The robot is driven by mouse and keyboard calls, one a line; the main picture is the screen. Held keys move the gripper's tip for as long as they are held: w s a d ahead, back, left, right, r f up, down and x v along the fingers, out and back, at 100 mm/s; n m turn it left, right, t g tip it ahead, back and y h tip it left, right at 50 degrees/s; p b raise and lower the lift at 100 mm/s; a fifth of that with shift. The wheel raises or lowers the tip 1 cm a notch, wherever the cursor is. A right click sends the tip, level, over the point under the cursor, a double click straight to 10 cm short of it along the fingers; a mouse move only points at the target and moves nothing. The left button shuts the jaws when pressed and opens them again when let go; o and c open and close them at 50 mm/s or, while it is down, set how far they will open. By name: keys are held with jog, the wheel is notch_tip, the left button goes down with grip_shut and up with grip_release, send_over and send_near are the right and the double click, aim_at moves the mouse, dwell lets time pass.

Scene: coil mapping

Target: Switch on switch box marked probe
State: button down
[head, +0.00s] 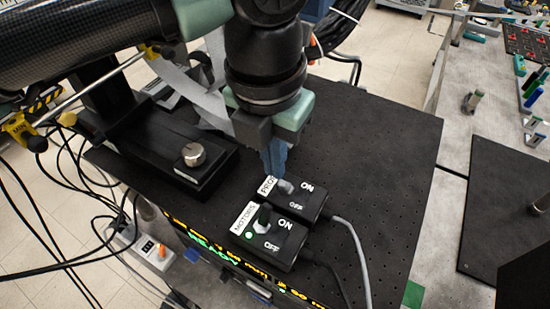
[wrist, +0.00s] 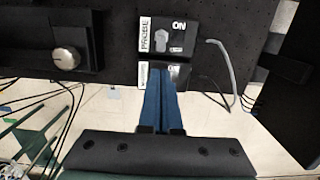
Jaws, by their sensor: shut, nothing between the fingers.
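The black switch box marked PROBE (head: 313,200) lies on the dark perforated tabletop, with a grey lever (head: 285,187) and ON and OFF printed beside it. I cannot tell which way this lever is set. In the wrist view the PROBE box (wrist: 183,48) is just beyond my fingertips. My gripper (head: 275,165) has blue fingers, shut and empty, pointing down at the lever's far side in the head view; contact is unclear. It also shows in the wrist view (wrist: 159,75), where the fingers cover part of the second box, MOTORS (wrist: 180,76).
The MOTORS box (head: 282,245) sits right beside the PROBE box, nearer the table's front edge, with a dark lever and a small green spot. Grey and black cables run off right. A black unit with a silver knob (head: 193,154) stands left. Tabletop to the right is clear.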

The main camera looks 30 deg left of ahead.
aim_at(285, 182)
jog(key=f, duration=0.2)
jog(key=f+p, duration=0.1)
jog(key=f, duration=0.2)
jog(key=f+p, duration=0.1)
jog(key=f, duration=0.1)
jog(key=shift+w+f, duration=0.4)
jog(key=shift+w+r+g+b, duration=0.15)
jog(key=shift+w+g+b, duration=0.25)
jog(key=shift+g, duration=0.4)
jog(key=w+b, duration=0.2)
jog(key=b, duration=0.2)
jog(key=shift+r, duration=0.15)
jog(key=shift+d+r, duration=0.1)
jog(key=shift+r, duration=0.15)
jog(key=shift+r+p, duration=0.35)
jog(key=shift+r, duration=0.5)
